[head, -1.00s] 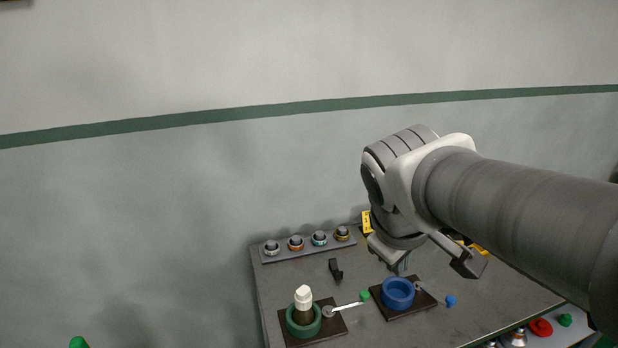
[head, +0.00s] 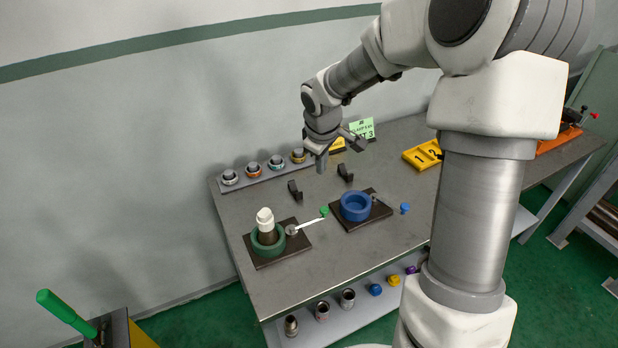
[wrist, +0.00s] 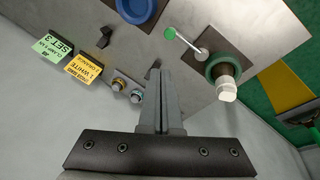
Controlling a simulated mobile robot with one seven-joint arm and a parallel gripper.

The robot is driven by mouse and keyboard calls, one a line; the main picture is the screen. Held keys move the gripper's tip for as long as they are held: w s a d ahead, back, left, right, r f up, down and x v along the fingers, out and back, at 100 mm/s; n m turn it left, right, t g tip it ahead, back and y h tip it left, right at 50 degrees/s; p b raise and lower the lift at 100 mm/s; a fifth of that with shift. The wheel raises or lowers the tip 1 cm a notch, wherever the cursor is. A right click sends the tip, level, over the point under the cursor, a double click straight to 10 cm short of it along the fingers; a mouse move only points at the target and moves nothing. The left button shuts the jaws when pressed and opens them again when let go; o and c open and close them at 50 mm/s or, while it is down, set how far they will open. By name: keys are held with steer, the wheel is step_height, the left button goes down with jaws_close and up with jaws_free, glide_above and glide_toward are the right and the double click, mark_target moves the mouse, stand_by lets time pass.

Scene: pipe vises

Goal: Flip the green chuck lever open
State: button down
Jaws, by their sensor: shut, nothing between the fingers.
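The green chuck (head: 256,246) is a green ring on a dark base plate at the left front of the bench. My gripper (head: 321,166) is shut and empty above the back of the bench, apart from the lever.
A blue chuck (head: 355,208) sits right of the lever knob, with a blue knob (head: 404,208) beside it. Two black hooks (head: 294,190) stand behind the chucks. A rack of ringed fittings (head: 253,168) lines the back edge. Bare bench lies between hooks and green chuck.

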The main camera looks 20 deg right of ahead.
steer(key=w+d+f+m+y, duration=0.1)
steer(key=w+f+m+y, duration=0.1)
steer(key=w+f+m, duration=0.2)
step_height(320, 180, down, 2)
steer(key=shift+w+d+f+t+y+b, duration=0.15)
steer(key=shift+w+t+y+b, duration=0.1)
steer(key=shift+t+y+b, duration=0.05)
steer(key=x, duration=1)
steer(key=shift+s+d+f+b, duration=0.1)
steer(key=shift+s+d+b, duration=0.1)
steer(key=shift+s+b, duration=0.15)
steer(key=shift+s+d+f, duration=0.1)
steer(key=shift+s+d, duration=0.15)
steer(key=shift+s, duration=0.55)
steer(key=shift+s+d+f, duration=0.1)
steer(key=shift+s+d, duration=0.15)
steer(key=shift+s, duration=0.5)
steer(key=shift+s+f+m, duration=0.1)
steer(key=shift+m, duration=0.2)
steer(key=shift+s+d+b, duration=0.1)
steer(key=shift+s+b, duration=0.1)
steer(key=shift+b, duration=0.4)
